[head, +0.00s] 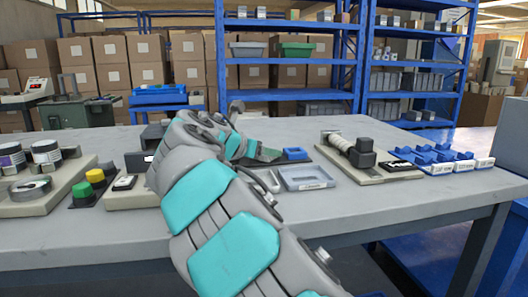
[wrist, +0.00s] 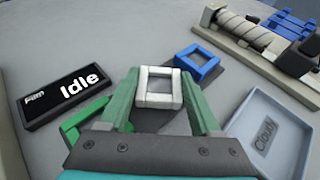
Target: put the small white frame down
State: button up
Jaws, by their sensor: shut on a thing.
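The small white frame (wrist: 159,101) is a square ring held between the two green fingers of my gripper (wrist: 160,82) in the wrist view. The fingers press its left and right sides. Behind and below it lies a dark mat; I cannot tell whether the frame touches it. A blue frame (wrist: 197,62) lies at the mat's far right corner, and also shows in the head view (head: 295,154). A green frame (wrist: 84,118) lies at left, partly hidden by the left finger. In the head view my arm hides the white frame.
A pale tray marked "Cloud" (wrist: 275,130) stands empty close to the right of my gripper. A black display reading "Film Idle" (wrist: 66,96) is at left. A roller unit (wrist: 250,35) is at the back right. Several blue holders (head: 440,157) stand farther right.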

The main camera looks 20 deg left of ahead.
jog(key=shift+f, duration=0.1)
jog(key=o, duration=1.3)
jog(key=shift+s+r, duration=0.2)
jog(key=v, duration=1.1)
jog(key=shift+s+a+p, duration=0.15)
jog(key=shift+s+p, duration=0.15)
jog(key=shift+p, duration=0.05)
